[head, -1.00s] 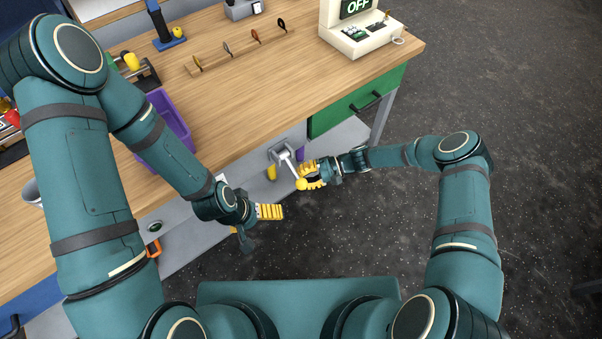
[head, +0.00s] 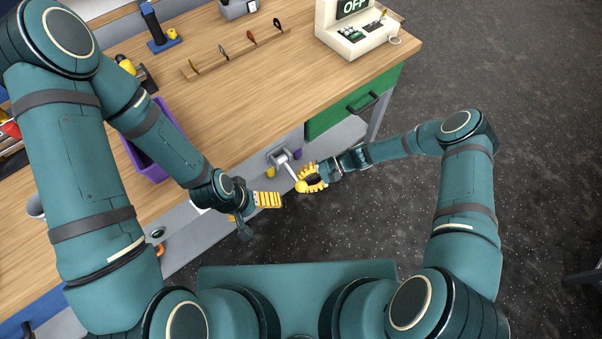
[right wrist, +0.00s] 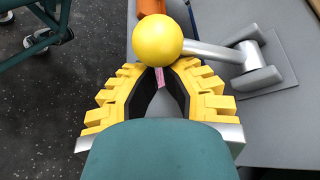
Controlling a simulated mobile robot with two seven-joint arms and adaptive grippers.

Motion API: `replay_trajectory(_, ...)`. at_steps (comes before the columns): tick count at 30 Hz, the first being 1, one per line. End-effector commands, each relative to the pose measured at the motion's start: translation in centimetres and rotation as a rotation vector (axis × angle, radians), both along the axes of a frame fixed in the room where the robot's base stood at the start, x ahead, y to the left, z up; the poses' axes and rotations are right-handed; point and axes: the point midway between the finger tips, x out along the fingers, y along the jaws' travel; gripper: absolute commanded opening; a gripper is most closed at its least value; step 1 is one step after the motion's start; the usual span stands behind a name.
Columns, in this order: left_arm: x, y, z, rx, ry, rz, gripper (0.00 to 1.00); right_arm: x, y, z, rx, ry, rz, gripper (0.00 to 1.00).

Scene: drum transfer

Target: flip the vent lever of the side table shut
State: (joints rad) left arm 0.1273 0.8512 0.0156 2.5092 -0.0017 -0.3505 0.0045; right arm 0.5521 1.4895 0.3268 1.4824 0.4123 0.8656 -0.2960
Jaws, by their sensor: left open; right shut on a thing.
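The vent lever has a silver arm and a yellow ball knob (head: 301,186). Its grey bracket (head: 280,157) is fixed to the grey side of the table, below the wooden top. In the right wrist view the yellow ball (right wrist: 157,40) sits at the fingertips, with the lever arm (right wrist: 210,53) running right to its bracket (right wrist: 262,68). My right gripper (head: 308,182) is shut on the lever at the ball; its fingers (right wrist: 158,75) stand apart around it. My left gripper (head: 268,200) is open and empty, left of the lever and apart from it.
The wooden table (head: 240,105) carries a purple bin (head: 148,165), a rack with several hooks (head: 235,52) and a white device reading OFF (head: 352,30). A green drawer (head: 352,105) is right of the lever.

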Motion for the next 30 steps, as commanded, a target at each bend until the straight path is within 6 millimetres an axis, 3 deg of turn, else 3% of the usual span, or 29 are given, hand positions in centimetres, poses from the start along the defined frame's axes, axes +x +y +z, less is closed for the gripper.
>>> replay_trajectory(6, -0.2, 0.0, 1.0, -0.001, 0.005, -0.001, 1.00, -1.1, -0.5, 1.9, -0.121, 0.158, 0.010, 0.00)
replay_trajectory(21, -0.2, 0.0, 1.6, -0.001, 0.006, -0.001, 1.00, -1.7, -0.9, 5.6, -0.370, 0.504, 0.009, 0.00)
replay_trajectory(30, -0.2, 0.0, 1.6, -0.001, 0.005, -0.001, 1.00, -1.6, -0.8, 6.8, -0.390, 0.538, 0.006, 0.00)
